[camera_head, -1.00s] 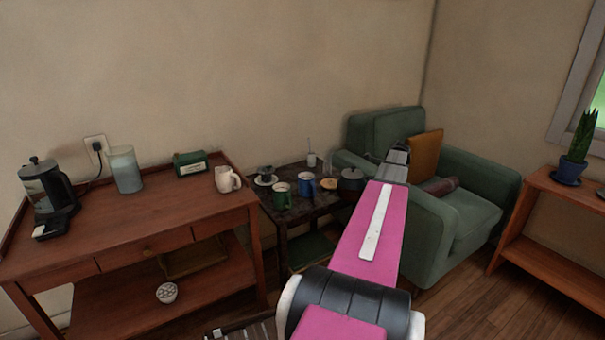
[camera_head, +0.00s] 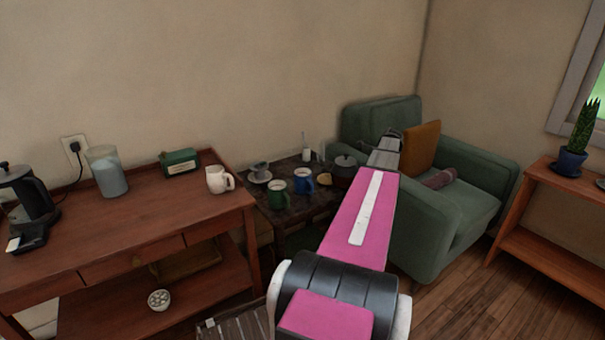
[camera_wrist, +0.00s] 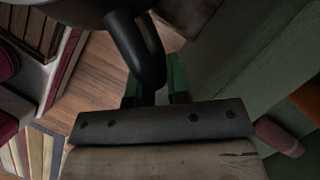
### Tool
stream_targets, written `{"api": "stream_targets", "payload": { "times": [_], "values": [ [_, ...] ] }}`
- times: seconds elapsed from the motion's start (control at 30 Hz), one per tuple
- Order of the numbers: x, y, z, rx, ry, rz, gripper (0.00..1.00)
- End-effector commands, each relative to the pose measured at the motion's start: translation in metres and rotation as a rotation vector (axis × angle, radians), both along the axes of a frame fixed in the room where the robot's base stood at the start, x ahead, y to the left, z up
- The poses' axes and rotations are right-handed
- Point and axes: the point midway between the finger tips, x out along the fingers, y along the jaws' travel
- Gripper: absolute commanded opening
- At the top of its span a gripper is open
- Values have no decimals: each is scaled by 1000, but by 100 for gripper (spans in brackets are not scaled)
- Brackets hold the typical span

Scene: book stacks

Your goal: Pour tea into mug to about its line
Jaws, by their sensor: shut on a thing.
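The dark grey teapot (camera_head: 343,172) is at the right end of the small dark table, partly hidden behind my pink arm. My gripper (camera_wrist: 155,88) is shut on its black handle (camera_wrist: 133,45), with a green finger on each side. The teapot's grey body (camera_wrist: 75,10) shows at the top of the wrist view. A green mug (camera_head: 276,192) and a blue mug (camera_head: 303,180) stand upright on the table, left of the teapot. A white mug (camera_head: 218,181) stands on the wooden sideboard. The tea and any mug line cannot be made out.
The dark table (camera_head: 290,217) also holds a cup on a saucer (camera_head: 259,177), a white bottle (camera_head: 306,154) and a round tan item (camera_head: 325,179). The sideboard (camera_head: 130,225) is left, with a jug (camera_head: 106,173) and a green box (camera_head: 180,162). A green armchair (camera_head: 470,205) stands close right.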

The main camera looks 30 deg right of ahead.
Motion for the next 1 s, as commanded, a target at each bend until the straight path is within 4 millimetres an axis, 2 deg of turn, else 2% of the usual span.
{"api": "stream_targets", "payload": {
  "times": [0.37, 0.77, 1.0],
  "values": [
    [5, 14, 29, -144, 64, 2, 0],
    [15, 33, 69, -318, 146, 3, 0],
    [17, 36, 76, -338, 157, 3, 0]
  ]
}}
